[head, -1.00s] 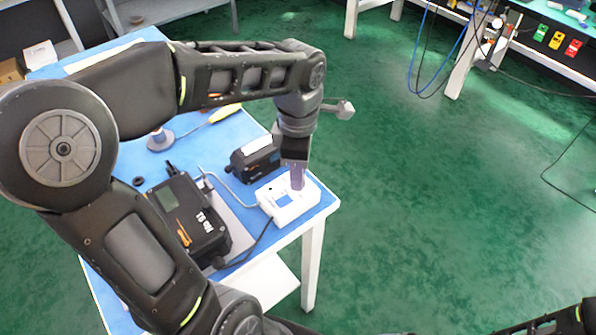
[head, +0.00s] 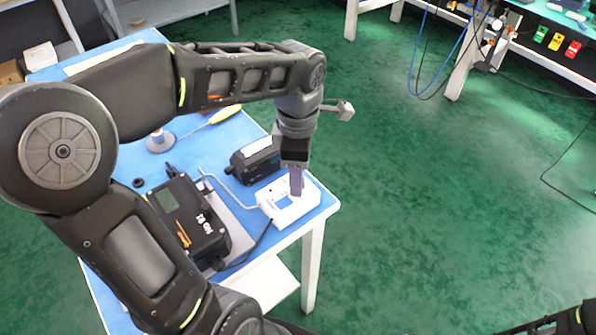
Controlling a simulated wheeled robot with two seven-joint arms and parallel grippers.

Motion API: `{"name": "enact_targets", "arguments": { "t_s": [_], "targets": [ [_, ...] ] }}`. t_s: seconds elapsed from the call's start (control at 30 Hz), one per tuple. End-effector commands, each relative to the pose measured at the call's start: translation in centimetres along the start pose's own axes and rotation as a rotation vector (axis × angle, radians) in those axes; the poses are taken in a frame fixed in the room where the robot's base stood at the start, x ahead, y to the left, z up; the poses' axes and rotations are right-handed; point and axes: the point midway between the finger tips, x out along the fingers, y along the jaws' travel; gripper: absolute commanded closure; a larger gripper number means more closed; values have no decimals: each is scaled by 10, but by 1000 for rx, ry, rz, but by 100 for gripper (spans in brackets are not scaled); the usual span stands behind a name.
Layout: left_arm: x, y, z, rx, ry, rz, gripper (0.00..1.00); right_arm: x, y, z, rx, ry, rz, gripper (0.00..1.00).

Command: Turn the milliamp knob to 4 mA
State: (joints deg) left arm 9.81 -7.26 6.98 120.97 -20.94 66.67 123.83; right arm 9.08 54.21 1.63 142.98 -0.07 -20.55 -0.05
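The white milliamp box (head: 292,212) sits on the blue-topped table near its right corner, with a small dark-blue display on its top. My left gripper (head: 296,192) points down onto the right part of the box's top, its purple-grey fingers at the surface. The knob is not visible; the fingers cover that spot, so I cannot tell whether they are closed on it or what setting it has. A black positioner (head: 188,218) with a grey screen lies to the left of the box. My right gripper is out of view; only part of my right arm shows at the bottom right.
A second black device (head: 256,160) stands just behind the box. A bent metal tube and a black cable run beside the box. A spool (head: 160,140) and a yellow-handled tool (head: 224,115) lie further back. Green floor is open to the right.

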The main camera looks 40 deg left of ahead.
Motion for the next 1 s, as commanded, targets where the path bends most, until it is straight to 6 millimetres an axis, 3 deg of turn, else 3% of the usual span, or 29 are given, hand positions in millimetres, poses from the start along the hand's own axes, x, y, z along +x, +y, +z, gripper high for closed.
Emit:
{"name": "enact_targets", "arguments": {
  "t_s": [0.17,0.5,1.0],
  "targets": [
    [-17,1,0,-1,-2,4,52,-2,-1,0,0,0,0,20],
    [-70,1,1,0,-2,4,52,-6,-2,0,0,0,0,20],
    [-77,0,0,0,-1,1,52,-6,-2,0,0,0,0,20]
  ]
}}
